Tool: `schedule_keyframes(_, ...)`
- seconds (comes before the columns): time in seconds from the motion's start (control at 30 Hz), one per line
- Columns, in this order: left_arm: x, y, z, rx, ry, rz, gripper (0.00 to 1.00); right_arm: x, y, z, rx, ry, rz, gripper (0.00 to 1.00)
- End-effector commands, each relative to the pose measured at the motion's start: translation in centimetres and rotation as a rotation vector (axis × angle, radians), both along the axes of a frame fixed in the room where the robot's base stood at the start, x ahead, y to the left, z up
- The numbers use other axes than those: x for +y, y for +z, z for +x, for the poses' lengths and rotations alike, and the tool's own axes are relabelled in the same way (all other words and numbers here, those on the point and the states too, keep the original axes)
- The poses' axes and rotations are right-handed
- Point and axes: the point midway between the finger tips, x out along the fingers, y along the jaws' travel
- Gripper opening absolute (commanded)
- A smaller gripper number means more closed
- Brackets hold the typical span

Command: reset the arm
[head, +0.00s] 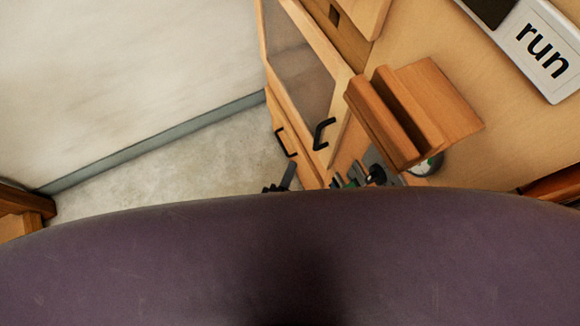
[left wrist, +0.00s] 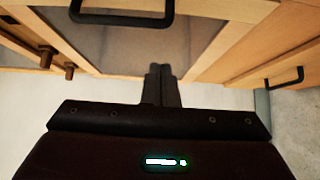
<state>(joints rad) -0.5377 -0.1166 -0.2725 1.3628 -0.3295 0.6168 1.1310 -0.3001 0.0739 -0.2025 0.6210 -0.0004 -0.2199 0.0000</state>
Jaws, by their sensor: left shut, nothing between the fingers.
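The task names no object beyond my arm. My left gripper (left wrist: 161,85) is in the left wrist view, its two dark fingers pressed together with nothing between them. It points toward the wooden cabinet's glazed door (left wrist: 110,45), apart from the black handle (left wrist: 120,18) above it. In the head view only a small dark part of the left gripper (head: 289,174) shows, near the cabinet's lower handle (head: 286,143). Most of the left arm is hidden there. My right gripper is in neither view.
The cabinet (head: 300,75) has a glazed door with a black handle (head: 323,133). A stepped wooden block (head: 410,105) is right of it. A sign reading "run" (head: 543,52) is at upper right. Bare floor (head: 205,155) lies left of the cabinet, before a pale wall (head: 120,80).

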Motion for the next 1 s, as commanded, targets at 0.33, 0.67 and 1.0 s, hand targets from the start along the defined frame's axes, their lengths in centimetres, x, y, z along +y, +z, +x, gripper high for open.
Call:
schedule_keyframes(0.33, 2.4, -0.3, -4.8, 0.004, -0.001, 0.002, 0.00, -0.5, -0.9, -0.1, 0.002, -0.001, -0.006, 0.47)
schedule_keyframes(0.67, 3.5, -0.3, -6.9, 0.003, -0.002, 0.009, 0.00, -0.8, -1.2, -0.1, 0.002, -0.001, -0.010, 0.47)
schedule_keyframes(1.0, 7.2, -16.9, -10.3, 0.234, -0.203, 0.654, 0.00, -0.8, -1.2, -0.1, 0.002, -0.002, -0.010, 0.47)
